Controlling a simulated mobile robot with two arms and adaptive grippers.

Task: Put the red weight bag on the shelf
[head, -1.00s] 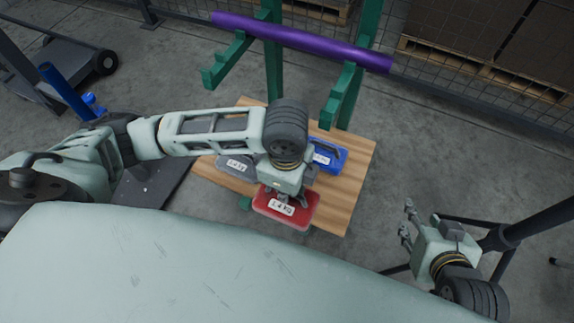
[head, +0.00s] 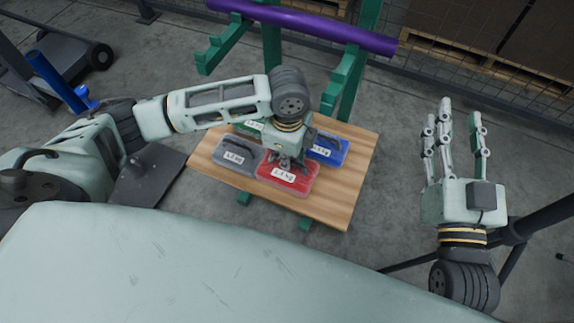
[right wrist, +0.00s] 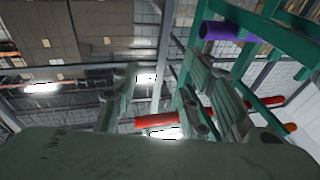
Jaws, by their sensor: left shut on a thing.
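The red weight bag (head: 291,177), with a white label, is over the wooden shelf (head: 345,190). It lies close beside the grey bag, and I cannot tell whether its base rests on the wood. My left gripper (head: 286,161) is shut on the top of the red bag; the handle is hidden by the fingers. My right gripper (head: 455,120) is open and empty, right of the shelf, fingers pointing away from me. Its fingers also show in the right wrist view (right wrist: 160,100), which faces the ceiling.
A grey bag (head: 234,157), a blue bag (head: 328,149) and a partly hidden green bag (head: 250,127) share the shelf. Bare wood lies at its right and front. Green rack arms with a purple roll (head: 310,28) rise behind it.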

